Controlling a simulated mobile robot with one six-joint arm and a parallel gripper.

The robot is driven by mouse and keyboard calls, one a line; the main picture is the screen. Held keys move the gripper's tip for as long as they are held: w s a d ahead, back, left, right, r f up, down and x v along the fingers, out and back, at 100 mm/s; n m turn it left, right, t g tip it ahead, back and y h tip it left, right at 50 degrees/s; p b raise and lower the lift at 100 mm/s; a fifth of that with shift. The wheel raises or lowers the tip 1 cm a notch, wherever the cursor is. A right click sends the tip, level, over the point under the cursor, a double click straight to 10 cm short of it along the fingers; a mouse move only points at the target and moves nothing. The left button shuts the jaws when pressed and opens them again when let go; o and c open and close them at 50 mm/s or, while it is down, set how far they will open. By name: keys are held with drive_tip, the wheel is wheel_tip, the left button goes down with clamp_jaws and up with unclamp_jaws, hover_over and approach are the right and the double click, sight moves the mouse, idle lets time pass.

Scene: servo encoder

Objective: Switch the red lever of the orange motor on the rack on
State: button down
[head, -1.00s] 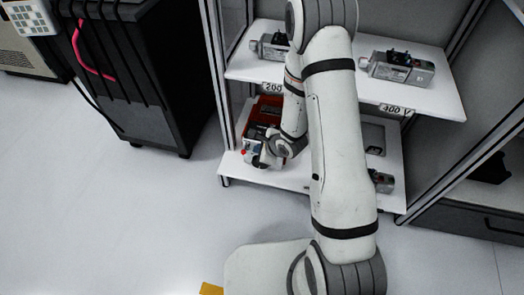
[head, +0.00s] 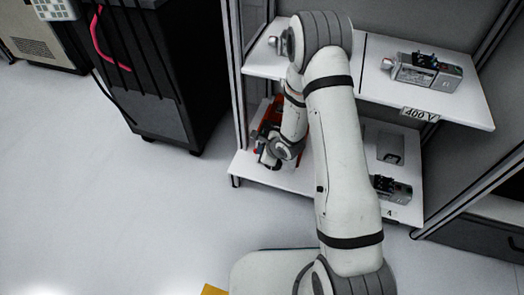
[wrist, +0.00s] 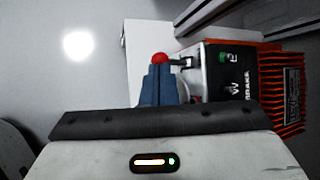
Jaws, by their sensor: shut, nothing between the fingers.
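The orange motor (wrist: 280,88) is on the lower shelf of the rack, with orange fins and a dark panel reading "BRAKE" in the wrist view. In the head view the orange motor (head: 266,117) is partly hidden behind my arm. The red lever (wrist: 160,58) shows as a red ball on a dark stem, just beyond my gripper's fingertips in the wrist view. My gripper (wrist: 158,72) has its blue-grey fingers shut with nothing between them. The fingertips appear very close to the red ball; I cannot tell whether they touch it. In the head view my arm hides most of the gripper.
The lower shelf (head: 250,170) also holds a grey motor (head: 392,189) at the right. The upper shelf (head: 470,105) holds another grey motor (head: 426,72). The floor (head: 110,220) in front is clear.

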drive_tip(key=shift+s+a+f+t+b, duration=0.3)
drive_tip(key=shift+f+t+b, duration=0.15)
drive_tip(key=shift+b, duration=0.2)
wheel_tip(320, 180, down, 6)
drive_tip(key=s, duration=0.1)
drive_tip(key=shift+a+f, duration=0.2)
idle(0.7)
drive_tip(key=shift+r, duration=0.15)
idle(1.2)
drive_tip(key=shift+s+r+p, duration=0.1)
drive_tip(key=shift+r+p, duration=0.35)
drive_tip(key=shift+r, duration=0.2)
drive_tip(key=s+d+r+p, duration=0.2)
drive_tip(key=s+r, duration=0.1)
drive_tip(key=s, duration=0.3)
drive_tip(key=s+d+r+p, duration=0.2)
drive_tip(key=s+r, duration=0.1)
drive_tip(key=s, duration=0.2)
drive_tip(key=shift+s+r, duration=0.25)
drive_tip(key=shift+s, duration=0.15)
